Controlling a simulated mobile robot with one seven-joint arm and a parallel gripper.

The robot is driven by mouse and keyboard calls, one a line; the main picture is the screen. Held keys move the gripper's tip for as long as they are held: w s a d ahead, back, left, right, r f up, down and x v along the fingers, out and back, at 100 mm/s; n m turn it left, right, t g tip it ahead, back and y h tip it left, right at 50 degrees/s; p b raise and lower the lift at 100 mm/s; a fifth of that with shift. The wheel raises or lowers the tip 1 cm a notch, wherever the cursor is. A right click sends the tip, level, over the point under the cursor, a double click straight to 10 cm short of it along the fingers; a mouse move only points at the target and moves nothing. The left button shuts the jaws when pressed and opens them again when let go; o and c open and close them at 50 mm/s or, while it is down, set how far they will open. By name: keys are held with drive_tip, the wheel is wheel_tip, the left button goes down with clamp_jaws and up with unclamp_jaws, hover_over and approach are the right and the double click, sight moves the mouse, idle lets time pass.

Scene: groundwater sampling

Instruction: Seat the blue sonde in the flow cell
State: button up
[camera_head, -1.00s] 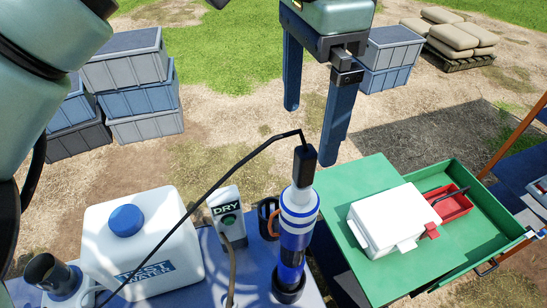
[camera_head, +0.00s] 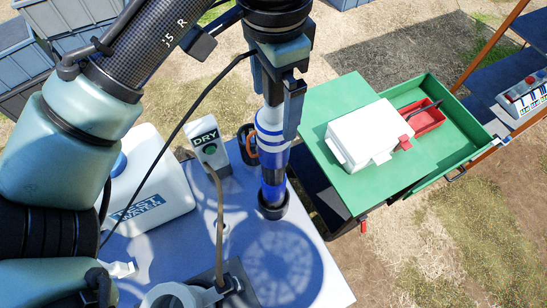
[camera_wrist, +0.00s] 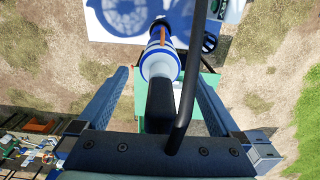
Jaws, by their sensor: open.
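The blue-and-white sonde (camera_head: 270,148) stands upright with its foot in a dark ring on the grey table in the head view. A black cable leaves its dark top. My gripper (camera_head: 274,110) is over the sonde's upper part, fingers pointing down, one on each side. In the wrist view the sonde (camera_wrist: 160,62) lies between the spread fingers of my gripper (camera_wrist: 162,78), with visible gaps at both sides. The sonde's top is hidden behind my gripper in the head view. I cannot make out for sure which thing is the flow cell.
A DRY meter (camera_head: 208,147) and a white water jug (camera_head: 150,200) stand left of the sonde. A white round vessel (camera_head: 172,296) is partly cut off at the bottom edge. A green cart (camera_head: 345,92) with a white box (camera_head: 370,135) stands to the right.

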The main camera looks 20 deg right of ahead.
drive_tip(key=shift+f, duration=0.8)
clamp_jaws()
drive_tip(key=shift+r, duration=0.15)
